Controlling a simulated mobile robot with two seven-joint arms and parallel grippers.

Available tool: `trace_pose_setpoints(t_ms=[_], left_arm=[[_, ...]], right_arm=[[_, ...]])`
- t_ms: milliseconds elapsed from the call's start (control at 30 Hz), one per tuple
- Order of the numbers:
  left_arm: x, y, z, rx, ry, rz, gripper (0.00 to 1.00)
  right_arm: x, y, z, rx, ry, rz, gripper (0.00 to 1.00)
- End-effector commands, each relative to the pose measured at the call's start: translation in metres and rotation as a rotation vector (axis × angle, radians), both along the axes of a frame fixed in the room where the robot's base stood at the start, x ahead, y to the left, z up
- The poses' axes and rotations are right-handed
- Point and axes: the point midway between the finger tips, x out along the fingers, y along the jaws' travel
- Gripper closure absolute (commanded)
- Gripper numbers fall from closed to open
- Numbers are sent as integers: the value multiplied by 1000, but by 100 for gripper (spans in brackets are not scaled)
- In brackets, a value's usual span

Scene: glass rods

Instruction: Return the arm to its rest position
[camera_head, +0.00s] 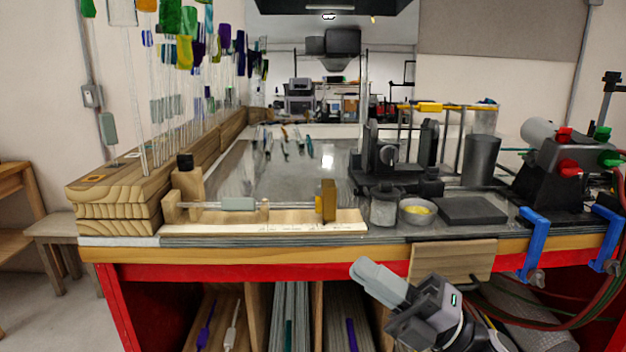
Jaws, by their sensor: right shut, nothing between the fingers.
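My right gripper (378,280) is in the lower right of the head view, in front of the workbench and below the level of its top. Its grey fingers point up and to the left, and they are shut with nothing between them. It is apart from the bench things. My left gripper is not in view. A glass rod with a pale grey-green tag (238,204) lies level on the wooden rest (290,229) at the bench's front left.
The workbench edge (350,250) runs above my right gripper, with a wooden board (452,261) hanging near it. Blue clamps (534,243) and red and green hoses are at the right. A bowl (416,211) and dark slab (472,210) sit near the edge. Tagged rods stand in the left wooden block (115,205).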

Motion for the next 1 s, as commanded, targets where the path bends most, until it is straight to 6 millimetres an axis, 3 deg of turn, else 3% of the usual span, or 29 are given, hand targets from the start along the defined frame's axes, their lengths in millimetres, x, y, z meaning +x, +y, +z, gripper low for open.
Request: trace_pose_setpoints(t_ms=[200,367,567,700,800,900,1000], left_arm=[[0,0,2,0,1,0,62],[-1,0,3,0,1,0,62],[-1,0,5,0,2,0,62],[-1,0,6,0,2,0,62],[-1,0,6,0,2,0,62],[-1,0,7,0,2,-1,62],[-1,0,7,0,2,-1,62]], right_arm=[[10,-33,-80,253,491,-156,100],[0,-61,-155,419,851,-283,100],[-49,-94,-258,613,1302,-460,100],[-101,-111,-321,729,1586,-586,100],[-136,-119,-352,791,1738,-659,100],[-161,-123,-370,829,1834,-707,100],[-174,-125,-378,849,1881,-732,100]])
